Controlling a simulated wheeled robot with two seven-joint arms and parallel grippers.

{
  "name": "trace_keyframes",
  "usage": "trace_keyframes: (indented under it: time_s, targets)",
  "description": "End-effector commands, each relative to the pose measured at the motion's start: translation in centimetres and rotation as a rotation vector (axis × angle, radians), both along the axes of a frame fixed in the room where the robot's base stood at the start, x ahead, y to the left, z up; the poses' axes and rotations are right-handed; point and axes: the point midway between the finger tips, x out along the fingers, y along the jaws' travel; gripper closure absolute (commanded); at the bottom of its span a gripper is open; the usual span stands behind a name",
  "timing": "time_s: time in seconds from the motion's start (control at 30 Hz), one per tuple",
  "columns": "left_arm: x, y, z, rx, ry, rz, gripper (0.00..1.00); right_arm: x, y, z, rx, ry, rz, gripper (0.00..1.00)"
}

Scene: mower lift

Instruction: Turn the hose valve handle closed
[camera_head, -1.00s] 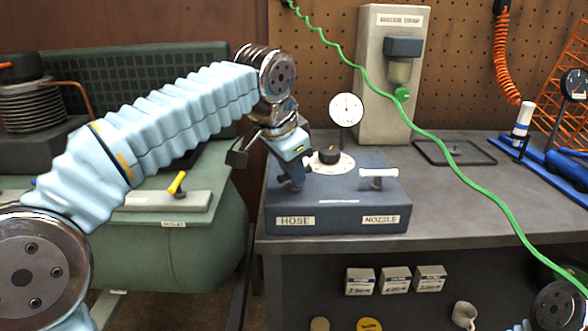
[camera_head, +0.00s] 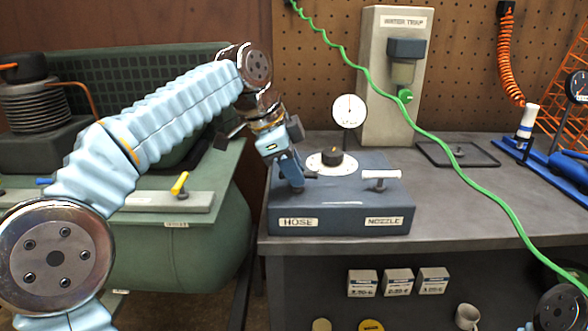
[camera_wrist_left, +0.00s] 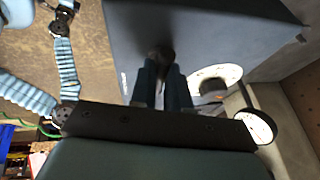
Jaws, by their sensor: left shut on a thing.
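The blue-grey valve box (camera_head: 340,219) stands on the bench with a HOSE label at its left front and a NOZZLE label at its right front. My left gripper (camera_head: 297,184) reaches down over the HOSE side and is shut on the hose valve handle (camera_head: 311,177), of which only a dark end shows. In the left wrist view both fingers (camera_wrist_left: 161,88) close around the dark handle (camera_wrist_left: 161,54). The nozzle valve's white handle (camera_head: 381,174) lies crosswise on the right. My right gripper is not in view.
A black knob (camera_head: 332,157) on a white dial and a round gauge (camera_head: 349,111) stand close behind the gripper. A green hose (camera_head: 450,153) crosses the bench on the right. The green compressor tank (camera_head: 205,240) is at the left.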

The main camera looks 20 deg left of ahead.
Motion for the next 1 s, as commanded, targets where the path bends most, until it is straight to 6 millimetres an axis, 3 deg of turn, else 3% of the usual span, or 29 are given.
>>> trace_keyframes:
  time_s: [0.43, 0.47, 0.6, 0.87, 1.0]
  targets:
    - [0.10, 0.11, 0.09, 0.001, -0.005, -0.007, 1.00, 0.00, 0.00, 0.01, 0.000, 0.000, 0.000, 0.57]
    - [0.10, 0.11, 0.08, 0.001, -0.005, -0.007, 0.81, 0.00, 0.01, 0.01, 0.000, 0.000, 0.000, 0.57]
    - [0.07, 0.08, 0.06, 0.000, -0.003, -0.008, 0.60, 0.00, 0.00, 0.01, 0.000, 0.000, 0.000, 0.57]
    - [0.01, 0.03, 0.06, 0.000, -0.002, -0.008, 0.60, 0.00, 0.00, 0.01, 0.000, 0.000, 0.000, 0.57]
    - [-0.87, -0.10, 1.02, 0.000, -0.004, -0.007, 0.60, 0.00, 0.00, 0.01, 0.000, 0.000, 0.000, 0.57]
